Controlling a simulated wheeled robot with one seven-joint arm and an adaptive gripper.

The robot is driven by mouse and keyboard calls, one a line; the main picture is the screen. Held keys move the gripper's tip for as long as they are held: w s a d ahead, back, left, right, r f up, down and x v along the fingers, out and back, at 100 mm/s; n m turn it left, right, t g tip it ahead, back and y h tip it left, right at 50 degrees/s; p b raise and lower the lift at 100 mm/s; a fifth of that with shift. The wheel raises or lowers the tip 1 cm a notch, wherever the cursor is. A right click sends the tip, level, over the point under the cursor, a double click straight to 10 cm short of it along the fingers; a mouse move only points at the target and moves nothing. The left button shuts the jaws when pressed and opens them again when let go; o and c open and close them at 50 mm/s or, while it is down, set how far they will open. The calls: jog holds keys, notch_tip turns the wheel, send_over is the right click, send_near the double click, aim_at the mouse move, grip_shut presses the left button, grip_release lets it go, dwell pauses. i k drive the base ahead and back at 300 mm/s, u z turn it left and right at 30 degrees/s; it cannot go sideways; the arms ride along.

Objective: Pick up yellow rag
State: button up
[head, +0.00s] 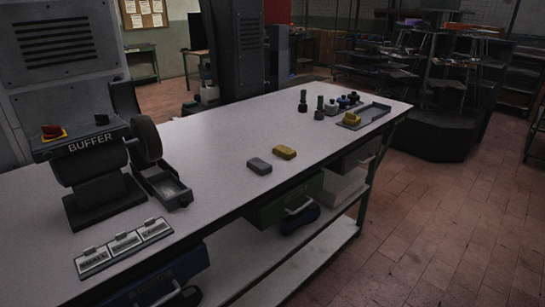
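Two yellow items show in the head view. A yellow block-like piece (284,152) lies on the white bench top (225,140), just right of a similar grey piece (259,166). A second yellow piece (352,119) sits at the left end of a shallow grey tray (374,114) near the bench's far right end. Both are small in the picture, and I cannot tell for certain which one is the rag. My gripper is not in view.
A buffer machine (95,165) with a wheel and a small metal bin (163,187) stands at the left. Several dark bottles (319,108) stand near the tray. Three labelled plates (124,243) lie at the front left. Open floor (440,220) is at the right.

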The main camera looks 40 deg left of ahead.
aim_at(285, 152)
jog(key=u, duration=1.35)
